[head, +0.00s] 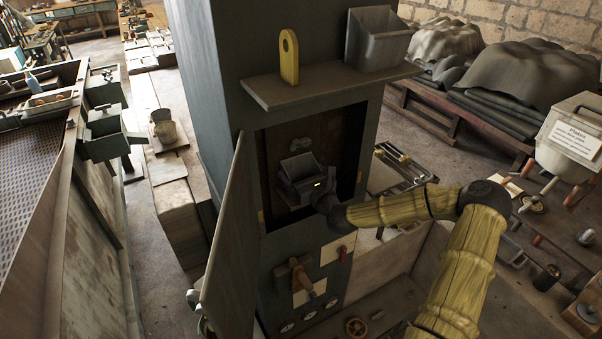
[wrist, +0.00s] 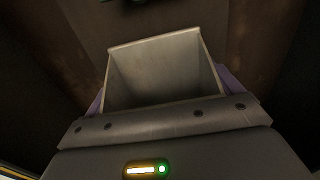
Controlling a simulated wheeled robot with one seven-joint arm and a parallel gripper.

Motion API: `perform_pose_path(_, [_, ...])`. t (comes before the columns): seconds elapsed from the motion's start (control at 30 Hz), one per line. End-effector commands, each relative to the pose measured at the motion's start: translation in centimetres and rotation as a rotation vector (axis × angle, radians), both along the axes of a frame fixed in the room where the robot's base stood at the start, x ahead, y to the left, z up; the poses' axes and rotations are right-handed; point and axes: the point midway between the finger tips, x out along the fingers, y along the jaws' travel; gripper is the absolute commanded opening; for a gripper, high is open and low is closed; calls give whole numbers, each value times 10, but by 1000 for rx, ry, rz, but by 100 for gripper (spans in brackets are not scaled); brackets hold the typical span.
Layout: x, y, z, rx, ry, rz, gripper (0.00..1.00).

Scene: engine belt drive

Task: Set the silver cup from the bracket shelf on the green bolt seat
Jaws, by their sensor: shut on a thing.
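A square-mouthed silver cup (wrist: 160,72) fills the middle of the wrist view, open side showing and empty inside. My gripper (wrist: 163,90) is shut on it, with purplish fingers at its left and right sides. In the head view my gripper (head: 313,187) is inside the open cabinet, and the held cup (head: 298,166) shows as a dark grey box, tilted. A small grey-green fitting (head: 299,145) is on the cabinet's back wall just above the cup. I cannot tell whether it is the green bolt seat. The cup's underside is hidden.
The cabinet door (head: 228,235) stands open on the left. Above the opening, a shelf (head: 330,86) holds a yellow tag (head: 289,56) and a grey bin (head: 378,42). Below are a lever (head: 301,277) and several gauges. The cabinet's side walls are close around my gripper.

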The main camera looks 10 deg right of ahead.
Motion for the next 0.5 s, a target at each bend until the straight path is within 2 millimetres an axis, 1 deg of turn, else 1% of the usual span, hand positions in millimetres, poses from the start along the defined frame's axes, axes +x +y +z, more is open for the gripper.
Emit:
perform_pose_path(0.37, [0,0,-1,0,0,0,64])
perform_pose_path(0.4, [0,0,-1,0,0,0,95])
perform_pose_path(0.43, [0,0,-1,0,0,0,100])
perform_pose_path(0.5, [0,0,-1,0,0,0,100])
